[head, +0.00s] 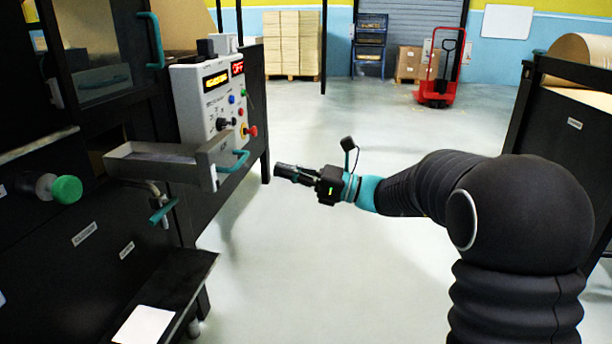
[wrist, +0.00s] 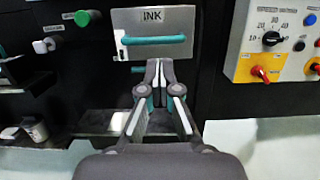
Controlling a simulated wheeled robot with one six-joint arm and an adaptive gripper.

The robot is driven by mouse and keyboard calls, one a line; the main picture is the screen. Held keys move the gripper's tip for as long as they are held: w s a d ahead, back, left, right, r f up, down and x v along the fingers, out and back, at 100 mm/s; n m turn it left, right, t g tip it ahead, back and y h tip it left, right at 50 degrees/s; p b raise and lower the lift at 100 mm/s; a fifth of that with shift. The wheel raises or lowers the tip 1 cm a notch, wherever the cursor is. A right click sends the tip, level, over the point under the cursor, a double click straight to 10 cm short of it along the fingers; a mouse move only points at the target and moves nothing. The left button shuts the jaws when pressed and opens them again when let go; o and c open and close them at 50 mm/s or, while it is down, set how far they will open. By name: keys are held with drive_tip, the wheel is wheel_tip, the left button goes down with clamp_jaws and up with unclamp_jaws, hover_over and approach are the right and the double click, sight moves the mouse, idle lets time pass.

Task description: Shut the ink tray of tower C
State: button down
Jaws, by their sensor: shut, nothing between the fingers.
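The ink tray (head: 165,163) is a grey metal tray that sticks out from the black machine on the left in the head view. Its front plate carries a teal handle (head: 234,161). In the wrist view the front plate (wrist: 175,20) reads INK, with its teal handle (wrist: 153,40) running across it. My gripper (head: 280,171) is shut and empty, to the right of the tray and a little lower in the head view. In the wrist view its closed fingertips (wrist: 159,66) appear just below the handle. I cannot tell whether they touch it.
A control panel (head: 210,103) with knobs and buttons stands behind the tray. A green knob (head: 67,189) sticks out at the left. A low black step (head: 170,290) lies below. The floor (head: 300,240) around my gripper is clear. A red pallet jack (head: 438,80) stands far back.

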drive_tip(key=x, duration=0.6)
idle(0.3)
